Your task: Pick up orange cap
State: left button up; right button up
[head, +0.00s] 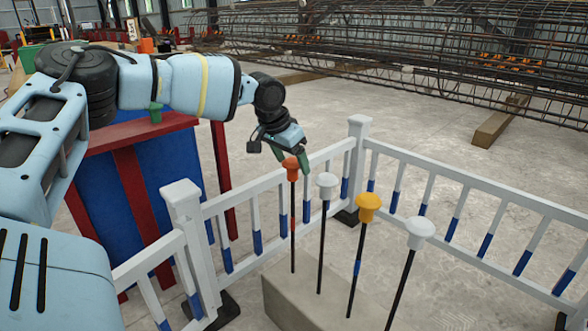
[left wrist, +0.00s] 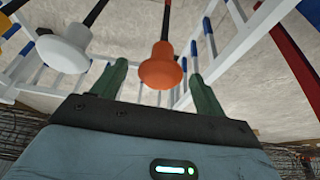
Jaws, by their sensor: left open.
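The orange cap (head: 291,166) sits on top of a thin dark rod at the left end of a row of capped rods in the head view. In the left wrist view the orange cap (left wrist: 160,67) is between the two green fingers, nearer the right one. My left gripper (head: 290,165) is open at the cap, with one green finger showing just right of it. The left wrist view shows the open left gripper (left wrist: 155,85) with both fingers apart. I cannot tell whether either finger touches the cap. My right gripper is not in view.
A white cap (head: 327,182), a yellow cap (head: 368,204) and another white cap (head: 419,230) top rods to the right, above a concrete block (head: 290,300). A white railing (head: 480,195) stands behind them. A blue and red panel (head: 130,190) stands at left.

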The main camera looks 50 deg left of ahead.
aim_at(293, 158)
pick_arm(q)
jog(key=b+x, duration=0.1)
jog(key=x, duration=0.1)
jog(key=shift+w+f, duration=0.15)
jog(key=shift+f, duration=0.15)
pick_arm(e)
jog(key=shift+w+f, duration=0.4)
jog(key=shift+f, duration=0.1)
pick_arm(q)
jog(key=shift+r, duration=0.1)
jog(key=c, duration=1)
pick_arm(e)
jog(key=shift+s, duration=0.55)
